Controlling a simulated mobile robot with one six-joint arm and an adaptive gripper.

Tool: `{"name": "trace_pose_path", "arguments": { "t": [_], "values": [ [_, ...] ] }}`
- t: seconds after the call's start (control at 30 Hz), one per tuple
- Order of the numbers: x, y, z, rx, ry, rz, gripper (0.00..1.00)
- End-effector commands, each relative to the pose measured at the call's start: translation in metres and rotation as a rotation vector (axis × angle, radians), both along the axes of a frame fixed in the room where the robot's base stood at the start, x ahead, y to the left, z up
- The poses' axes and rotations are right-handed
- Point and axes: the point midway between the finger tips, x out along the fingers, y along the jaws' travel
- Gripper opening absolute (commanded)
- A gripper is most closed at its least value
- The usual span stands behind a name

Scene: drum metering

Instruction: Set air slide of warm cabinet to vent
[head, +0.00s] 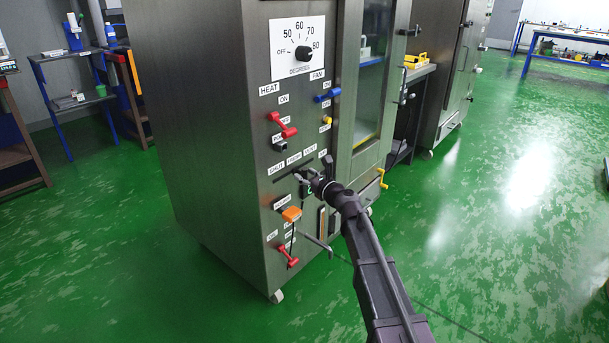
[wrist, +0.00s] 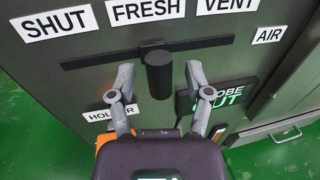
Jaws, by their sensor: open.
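The warm cabinet (head: 215,120) is a tall grey steel unit in the head view. Its air slide is a dark horizontal bar with a black cylindrical knob (wrist: 159,75), below the labels SHUT (wrist: 57,24), FRESH (wrist: 146,10) and VENT (wrist: 228,6). The knob stands under FRESH, slightly toward VENT. My gripper (wrist: 159,78) is open, with one finger on each side of the knob and a gap visible on both sides. In the head view my gripper (head: 305,181) is at the cabinet's front panel and hides much of the slide.
Above the slide are a temperature dial (head: 303,53), a red heat switch (head: 282,125) and a blue fan switch (head: 328,95). Below are an orange part (head: 291,214) and a red lever (head: 288,255). Green floor (head: 500,220) is clear at right.

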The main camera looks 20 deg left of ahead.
Motion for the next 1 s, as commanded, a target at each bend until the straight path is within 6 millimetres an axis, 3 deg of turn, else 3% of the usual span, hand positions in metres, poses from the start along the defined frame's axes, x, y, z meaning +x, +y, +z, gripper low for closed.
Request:
{"name": "trace_pose_path", "arguments": {
  "t": [0.43,0.6,0.67,0.87,1.0],
  "values": [
    [0.003,0.005,0.0,0.0,0.0,0.0,0.65],
    [0.003,0.005,0.0,0.0,0.0,0.0,0.15],
    [0.003,0.005,0.0,0.0,0.0,0.0,0.0],
    [0.005,0.005,0.0,0.0,0.0,0.0,0.0],
    [0.019,0.0,0.0,0.0,0.0,-0.002,0.0]
  ]
}}
